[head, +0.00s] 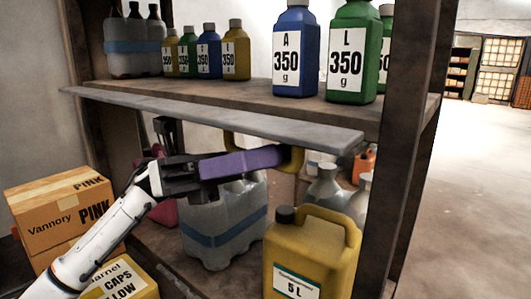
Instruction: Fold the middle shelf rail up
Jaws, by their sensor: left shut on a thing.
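The middle shelf rail (215,113) is a long grey board along the front edge of the middle shelf (255,101). It lies nearly flat, sticking out toward me, slightly below the shelf top. Below it is a purple bar (245,161) with yellow curved ends, which looks like a handle; its join to the rail is not clear. My left gripper (203,169) is shut on the left end of the purple bar, below the rail. My right gripper is not in view.
Blue (296,50) and green (350,55) bottles stand on the middle shelf. Below are a yellow jug (310,250) and a pack of grey bottles (222,228). Cartons (60,208) stand at left. A wooden post (400,150) bounds the right; the floor beyond is clear.

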